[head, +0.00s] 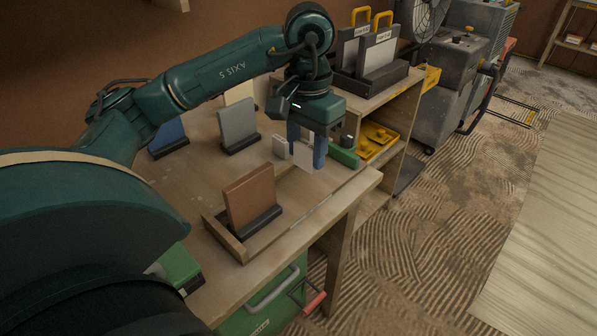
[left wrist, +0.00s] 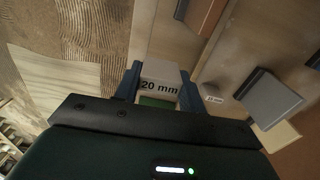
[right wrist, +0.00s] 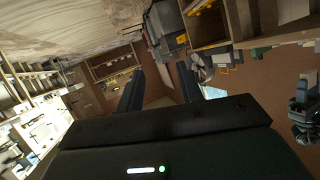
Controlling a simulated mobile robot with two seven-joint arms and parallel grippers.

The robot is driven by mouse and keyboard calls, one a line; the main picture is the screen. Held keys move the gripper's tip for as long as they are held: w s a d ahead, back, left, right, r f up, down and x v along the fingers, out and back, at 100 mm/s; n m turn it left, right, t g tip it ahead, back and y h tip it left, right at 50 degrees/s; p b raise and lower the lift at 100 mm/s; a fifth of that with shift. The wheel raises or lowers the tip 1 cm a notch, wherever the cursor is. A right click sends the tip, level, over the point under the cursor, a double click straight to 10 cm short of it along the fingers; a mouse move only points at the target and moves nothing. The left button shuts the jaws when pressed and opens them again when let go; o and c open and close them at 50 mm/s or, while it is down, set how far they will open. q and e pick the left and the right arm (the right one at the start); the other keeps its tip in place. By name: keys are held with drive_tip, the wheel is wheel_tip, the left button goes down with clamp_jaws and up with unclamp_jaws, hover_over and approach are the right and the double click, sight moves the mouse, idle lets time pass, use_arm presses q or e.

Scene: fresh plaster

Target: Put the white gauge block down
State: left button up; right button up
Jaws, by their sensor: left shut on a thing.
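A white gauge block (head: 303,154) marked "20 mm" is between the blue fingers of my left gripper (head: 306,150), over the right part of the wooden bench (head: 198,180). In the left wrist view the block (left wrist: 160,84) fills the gap between the fingers. I cannot tell whether its underside touches the bench. A smaller white block (head: 280,146) stands on the bench just left of it; it also shows in the left wrist view (left wrist: 213,99). My right gripper (right wrist: 160,88) is open and empty, away from the bench.
A green block (head: 344,156) lies close to the right of the gripper. A brown panel (head: 250,195) on a dark stand is in front, in a wooden-edged corner. Grey (head: 238,123) and blue (head: 169,133) panels stand behind. A shelf with yellow parts (head: 376,138) adjoins the bench.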

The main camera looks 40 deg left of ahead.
use_arm(q)
drive_tip(key=a+f, duration=0.1)
drive_tip(key=s+a+f+b, duration=0.1)
drive_tip(key=f, duration=0.1)
drive_tip(key=a+f+b, duration=0.1)
drive_tip(key=shift+s+a+f, duration=0.1)
drive_tip(key=shift+s+f, duration=0.05)
drive_tip(key=shift+s, duration=0.2)
drive_tip(key=shift+f, duration=2.25)
use_arm(e)
drive_tip(key=shift+s+d+r+t, duration=0.1)
drive_tip(key=shift+d+r+t, duration=0.15)
drive_tip(key=shift+d+t, duration=0.4)
drive_tip(key=shift+a, duration=0.1)
use_arm(q)
drive_tip(key=shift+f+b, duration=0.1)
drive_tip(key=shift+b, duration=0.3)
drive_tip(key=o, duration=1)
use_arm(e)
drive_tip(key=shift+a+f, duration=0.2)
drive_tip(key=shift+f, duration=0.05)
use_arm(q)
drive_tip(key=shift+o, duration=0.2)
